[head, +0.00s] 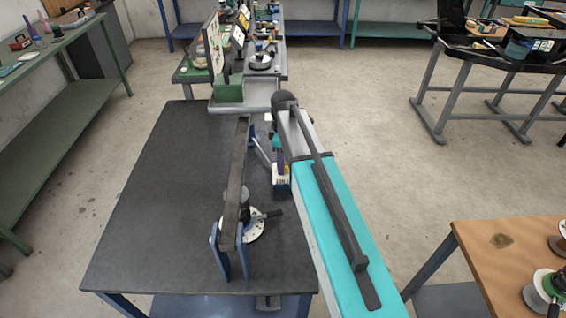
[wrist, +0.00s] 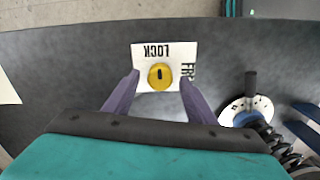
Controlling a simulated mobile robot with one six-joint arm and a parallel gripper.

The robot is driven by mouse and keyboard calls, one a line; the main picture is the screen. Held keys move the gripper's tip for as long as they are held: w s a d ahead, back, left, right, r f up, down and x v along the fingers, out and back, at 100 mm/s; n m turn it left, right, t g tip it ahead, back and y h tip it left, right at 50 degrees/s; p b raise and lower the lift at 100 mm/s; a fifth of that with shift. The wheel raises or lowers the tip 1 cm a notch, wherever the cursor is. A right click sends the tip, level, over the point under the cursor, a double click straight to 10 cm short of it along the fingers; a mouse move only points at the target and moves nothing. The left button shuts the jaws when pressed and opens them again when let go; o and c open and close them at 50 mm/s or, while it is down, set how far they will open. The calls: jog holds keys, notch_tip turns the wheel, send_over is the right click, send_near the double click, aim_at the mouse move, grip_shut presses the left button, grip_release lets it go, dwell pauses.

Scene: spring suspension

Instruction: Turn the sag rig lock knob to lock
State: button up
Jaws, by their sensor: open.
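A yellow round knob (wrist: 161,77) sits on a white label plate (wrist: 148,52) in the wrist view. The plate reads LOCK, upside down, above the knob, and letters starting FR show at its right edge, partly hidden by a finger. A short dark mark on the knob runs roughly up and down the picture. My gripper (wrist: 159,79) is open, with one purple finger on each side of the knob and visible gaps between. I cannot tell its height above the knob. In the head view the plate (head: 281,183) shows beside my arm; the knob is not clear there.
A white round dial (wrist: 247,108) with a dark handle and a dark coil spring (wrist: 275,137) lie right of the knob. In the head view a long dark beam (head: 236,165) stands left of my arm. The dark bench top (head: 160,190) is clear on its left.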

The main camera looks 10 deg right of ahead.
notch_tip(320, 180, up, 13)
jog(key=b, duration=0.2)
dwell(0.6)
dwell(0.4)
